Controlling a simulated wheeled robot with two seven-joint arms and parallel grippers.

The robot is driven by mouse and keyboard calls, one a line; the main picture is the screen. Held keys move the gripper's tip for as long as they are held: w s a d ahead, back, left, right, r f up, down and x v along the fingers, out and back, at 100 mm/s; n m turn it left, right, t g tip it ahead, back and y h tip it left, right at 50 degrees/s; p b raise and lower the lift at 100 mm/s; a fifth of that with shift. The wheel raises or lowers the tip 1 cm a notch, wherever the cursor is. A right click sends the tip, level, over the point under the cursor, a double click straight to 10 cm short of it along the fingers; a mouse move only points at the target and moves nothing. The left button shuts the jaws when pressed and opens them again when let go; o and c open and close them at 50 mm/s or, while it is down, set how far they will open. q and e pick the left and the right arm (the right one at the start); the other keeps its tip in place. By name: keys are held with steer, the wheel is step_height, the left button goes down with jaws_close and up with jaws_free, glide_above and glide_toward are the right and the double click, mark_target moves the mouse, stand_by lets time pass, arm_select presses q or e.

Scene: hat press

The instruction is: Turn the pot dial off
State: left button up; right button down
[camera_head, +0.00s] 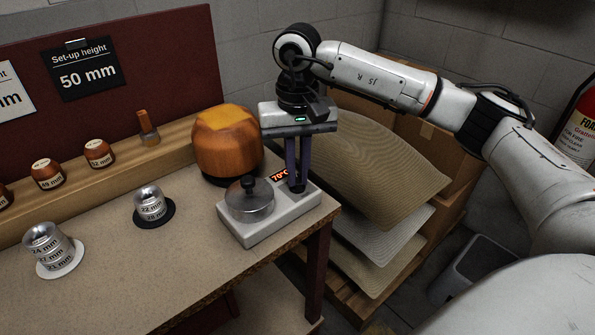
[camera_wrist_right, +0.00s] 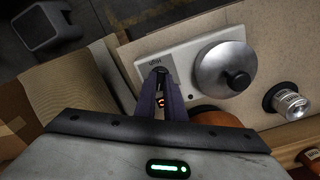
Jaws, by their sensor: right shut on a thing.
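The pot unit (camera_head: 277,228) is a white box near the table's right corner, with a round metal lid and black knob (camera_head: 250,200) on its left part. A red display reading about 70 °C (camera_head: 280,175) shows at its back edge. My right gripper (camera_head: 298,188) points down over the unit's right part, its fingers shut on the dark dial. In the right wrist view the fingertips (camera_wrist_right: 160,75) close around the dial, which they mostly hide. The white unit (camera_wrist_right: 180,55) and the lid (camera_wrist_right: 224,68) show beyond. My left gripper is not in view.
A wooden hat block (camera_head: 226,148) stands close behind the unit. Sheets of felt-like material (camera_head: 385,170) lie right of the table. The table's front is clear.

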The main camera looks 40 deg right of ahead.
mark_target(298, 179)
steer(key=n, duration=0.5)
steer(key=shift+r+n, duration=0.1)
steer(key=shift+n, duration=0.2)
stand_by(0.4)
steer(key=c, duration=1.8)
jaws_free()
steer(key=shift+c, duration=0.2)
step_height(298, 179, up, 10)
